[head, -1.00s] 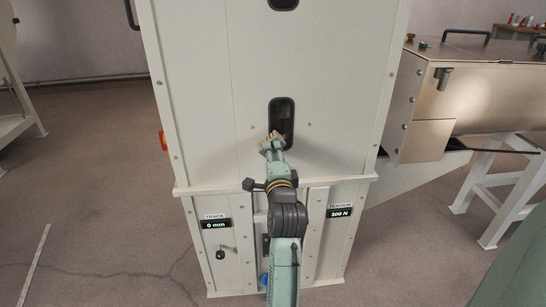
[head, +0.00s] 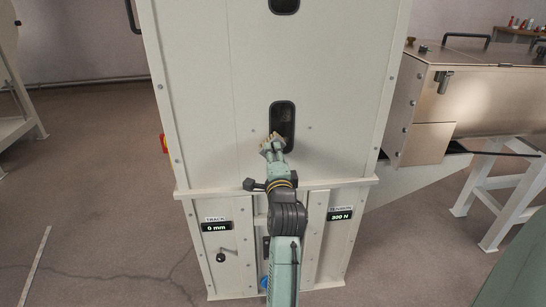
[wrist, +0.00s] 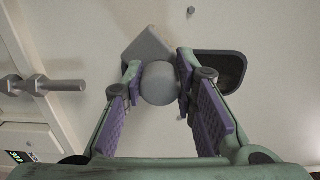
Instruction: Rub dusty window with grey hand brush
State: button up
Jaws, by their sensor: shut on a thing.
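The grey hand brush (wrist: 148,46) has a round grey knob and a flat angled body. My gripper (wrist: 159,76) is shut on the knob, one finger on each side. In the head view the brush (head: 271,142) is at the lower left edge of the dusty window (head: 283,118), a dark upright rounded pane in the pale cabinet front. The wrist view shows the window (wrist: 226,66) partly hidden behind the right finger. I cannot tell whether the bristles touch the pane or the cabinet face.
The pale cabinet (head: 215,100) fills the middle, with a second dark window (head: 284,5) above. A ledge (head: 215,189) crosses below my gripper, with a crank handle (head: 222,255) lower left. A metal tank (head: 480,95) stands at the right. Open floor lies left.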

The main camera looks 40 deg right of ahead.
jog(key=shift+w+d, duration=0.3)
jog(key=shift+w, duration=0.2)
